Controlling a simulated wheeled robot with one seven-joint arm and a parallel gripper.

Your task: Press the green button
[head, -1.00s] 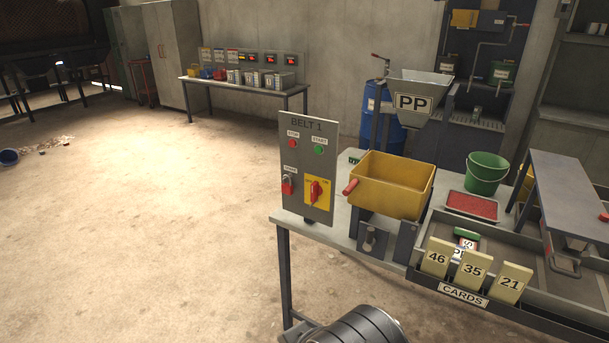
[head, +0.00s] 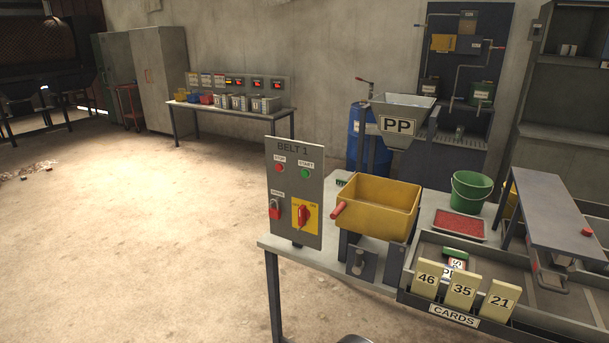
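The green button (head: 305,173) is small and round, under a START label on the upright grey BELT 1 panel (head: 284,234). The panel stands at the left end of the workbench (head: 325,260). A red button (head: 279,168) sits to the left of the green one under a STOP label. Below them are a red padlock-like part (head: 275,209) on the left and a red rotary handle (head: 303,216) on a yellow plate. My gripper is not in view. Only a sliver of a dark rounded part, probably mine, shows at the bottom edge.
A yellow bin (head: 378,207) with a red handle stands just right of the panel. A green bucket (head: 470,191), red tray (head: 459,224) and numbered cards (head: 462,291) are farther right. The floor left of the workbench is open. A second table (head: 228,111) stands behind.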

